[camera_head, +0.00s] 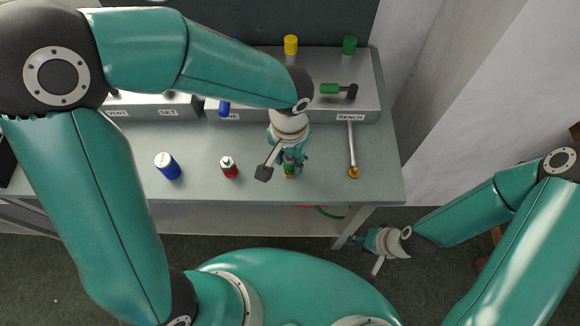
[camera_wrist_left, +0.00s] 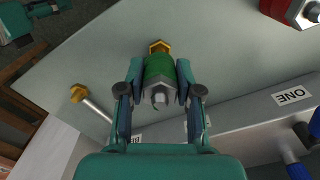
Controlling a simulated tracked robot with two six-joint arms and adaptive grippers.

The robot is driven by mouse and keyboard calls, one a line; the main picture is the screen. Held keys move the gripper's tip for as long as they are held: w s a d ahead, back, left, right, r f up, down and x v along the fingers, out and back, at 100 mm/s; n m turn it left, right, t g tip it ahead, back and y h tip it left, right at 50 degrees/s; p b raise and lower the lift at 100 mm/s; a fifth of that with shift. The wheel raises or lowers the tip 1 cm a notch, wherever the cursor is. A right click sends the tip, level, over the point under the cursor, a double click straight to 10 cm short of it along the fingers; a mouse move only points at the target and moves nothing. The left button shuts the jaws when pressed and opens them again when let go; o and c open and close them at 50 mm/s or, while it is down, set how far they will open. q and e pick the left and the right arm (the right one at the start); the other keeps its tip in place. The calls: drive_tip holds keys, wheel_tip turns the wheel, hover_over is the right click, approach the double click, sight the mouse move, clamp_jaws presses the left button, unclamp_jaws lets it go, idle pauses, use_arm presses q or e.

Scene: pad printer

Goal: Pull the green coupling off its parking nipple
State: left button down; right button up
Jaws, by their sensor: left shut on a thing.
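The green coupling (camera_wrist_left: 158,70) is a short green sleeve with a metal hex end facing the left wrist camera. A brass hex fitting (camera_wrist_left: 159,46) shows at its far end; I cannot tell whether the two are joined or apart. My left gripper (camera_wrist_left: 160,84) is shut on the coupling, one finger on each side. In the head view my left gripper (camera_head: 290,160) is over the bench near its front edge and mostly hides the coupling. My right gripper (camera_head: 365,241) is beyond the front right of the bench, away from the coupling; its fingers are too small to judge.
A red bottle-like part (camera_head: 229,168) and a blue one (camera_head: 167,166) stand left of my left gripper. Behind is a grey box (camera_head: 367,65) with a green-handled valve (camera_head: 331,89).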

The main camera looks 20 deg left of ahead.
use_arm(q)
drive_tip(key=shift+r+p, duration=1.45)
drive_tip(key=shift+r, duration=0.75)
